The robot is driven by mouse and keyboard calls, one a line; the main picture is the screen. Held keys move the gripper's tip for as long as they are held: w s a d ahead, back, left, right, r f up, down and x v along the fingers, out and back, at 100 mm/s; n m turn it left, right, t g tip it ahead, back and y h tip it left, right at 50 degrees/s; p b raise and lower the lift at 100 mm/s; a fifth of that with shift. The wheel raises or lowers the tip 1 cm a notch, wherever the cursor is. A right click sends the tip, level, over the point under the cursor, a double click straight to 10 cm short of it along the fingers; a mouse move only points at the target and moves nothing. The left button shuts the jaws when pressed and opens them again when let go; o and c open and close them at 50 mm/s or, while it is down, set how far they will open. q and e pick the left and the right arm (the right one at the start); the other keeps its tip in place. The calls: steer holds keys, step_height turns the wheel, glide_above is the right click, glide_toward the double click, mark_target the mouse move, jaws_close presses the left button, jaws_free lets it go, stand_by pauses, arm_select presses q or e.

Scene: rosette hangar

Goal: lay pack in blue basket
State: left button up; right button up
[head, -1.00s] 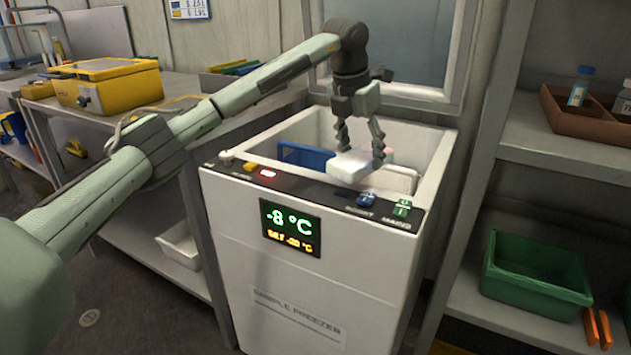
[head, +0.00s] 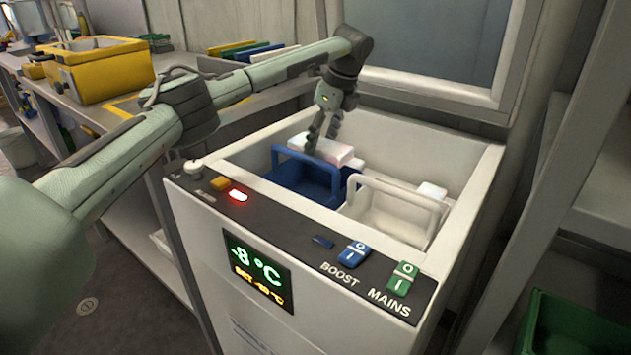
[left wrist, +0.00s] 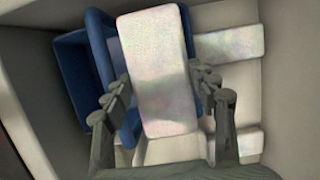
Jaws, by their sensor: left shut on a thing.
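A white pack (left wrist: 155,70) is held between the fingers of my left gripper (left wrist: 160,100), which is shut on it. In the head view the pack (head: 330,148) is at the blue basket's back right side, partly hidden by my left gripper (head: 322,135). The blue basket (head: 298,180) sits in the left part of the open freezer. In the left wrist view the blue basket (left wrist: 72,75) is below and left of the pack, which overlaps its right side. I cannot tell whether the pack touches the basket. My right gripper is not in view.
Other white packs lie in the freezer, one at the right (head: 432,191). The freezer walls (head: 470,160) surround the baskets. A yellow case (head: 97,72) is on the left bench.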

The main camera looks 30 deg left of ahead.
arm_select(q)
step_height(320, 180, down, 7)
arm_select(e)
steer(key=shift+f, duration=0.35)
arm_select(q)
steer(key=shift+f, duration=0.1)
steer(key=shift+s+f, duration=0.1)
steer(key=shift+f, duration=0.45)
steer(key=o, duration=1)
steer(key=shift+f, duration=0.15)
steer(key=shift+o, duration=0.8)
steer(key=shift+r, duration=0.25)
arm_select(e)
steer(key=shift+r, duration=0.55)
